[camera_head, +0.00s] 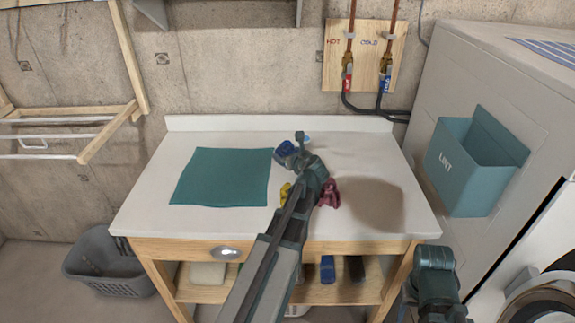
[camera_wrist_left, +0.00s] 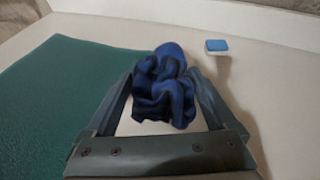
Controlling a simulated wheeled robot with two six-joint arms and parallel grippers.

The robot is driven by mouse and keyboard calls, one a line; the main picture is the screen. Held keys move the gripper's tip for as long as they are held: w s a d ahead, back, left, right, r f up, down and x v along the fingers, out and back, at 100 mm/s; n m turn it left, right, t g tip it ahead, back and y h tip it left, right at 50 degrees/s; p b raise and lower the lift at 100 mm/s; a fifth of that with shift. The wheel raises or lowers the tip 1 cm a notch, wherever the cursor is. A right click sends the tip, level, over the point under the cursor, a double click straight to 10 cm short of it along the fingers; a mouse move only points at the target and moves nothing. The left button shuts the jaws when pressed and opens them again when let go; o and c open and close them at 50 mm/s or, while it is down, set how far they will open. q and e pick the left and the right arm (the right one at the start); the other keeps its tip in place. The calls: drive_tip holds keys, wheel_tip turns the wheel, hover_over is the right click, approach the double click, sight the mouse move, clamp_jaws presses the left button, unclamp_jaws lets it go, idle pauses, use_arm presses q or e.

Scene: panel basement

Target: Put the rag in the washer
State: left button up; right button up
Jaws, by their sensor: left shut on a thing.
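A crumpled dark blue rag (camera_head: 284,148) is at the back middle of the white tabletop, beside the teal mat's right edge. My left gripper (camera_head: 296,150) reaches over the table from below and is shut on this rag. In the left wrist view the blue rag (camera_wrist_left: 165,88) bunches up between the two fingers of the left gripper (camera_wrist_left: 163,92). I cannot tell whether it touches the tabletop. The white washer (camera_head: 555,300) shows at the lower right with part of its round door. Part of my right arm shows at the lower right; its gripper is not in view.
A teal mat (camera_head: 225,177) lies on the white table (camera_head: 150,190). A maroon cloth (camera_head: 329,193) and a yellow cloth (camera_head: 285,192) lie close to my left arm. A white block with a blue top (camera_wrist_left: 216,46) stands behind. A LINT bin (camera_head: 465,180) juts out at right.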

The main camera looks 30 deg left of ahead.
use_arm(q)
drive_tip(key=shift+f+b, duration=1.2)
drive_tip(key=shift+f, duration=0.4)
drive_tip(key=shift+f, duration=0.2)
drive_tip(key=o, duration=1)
drive_tip(key=shift+r, duration=0.1)
drive_tip(key=shift+r, duration=0.1)
drive_tip(key=shift+s+d+r, duration=0.15)
drive_tip(key=shift+r, duration=0.05)
drive_tip(key=p+v, duration=0.4)
drive_tip(key=v, duration=0.7)
drive_tip(key=shift+s+d+r+p, duration=0.15)
drive_tip(key=shift+p, duration=0.15)
